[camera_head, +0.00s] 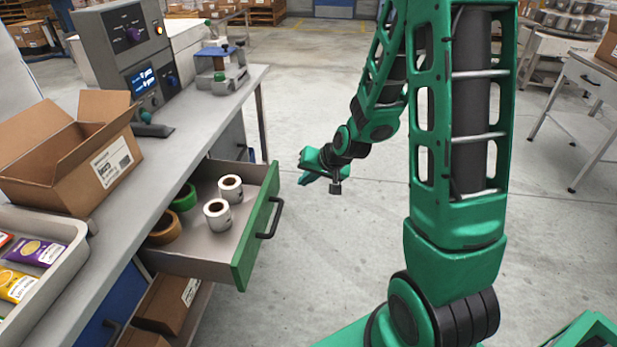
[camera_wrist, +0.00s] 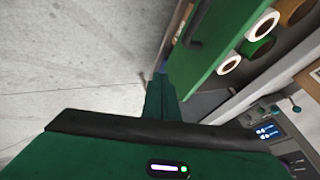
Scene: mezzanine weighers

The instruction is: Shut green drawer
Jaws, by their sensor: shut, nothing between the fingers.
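The green drawer (camera_head: 258,234) stands pulled out from the grey workbench on the left, with a black bar handle (camera_head: 271,218) on its green front. It holds two white label rolls, a green tape roll and a brown tape roll. My gripper (camera_head: 309,170) is shut and empty, in the air to the right of the drawer's far end, apart from the handle in the head view. In the wrist view my gripper's fingers (camera_wrist: 161,84) point toward the green front of the drawer (camera_wrist: 222,40). Whether they touch it is unclear there.
On the workbench (camera_head: 185,130) are an open cardboard box (camera_head: 75,150), a grey tray (camera_head: 45,270) of colourful packets, a control console (camera_head: 135,50) and a small device (camera_head: 221,70). Boxes (camera_head: 170,305) lie on a shelf below the drawer. The floor right of the drawer is clear.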

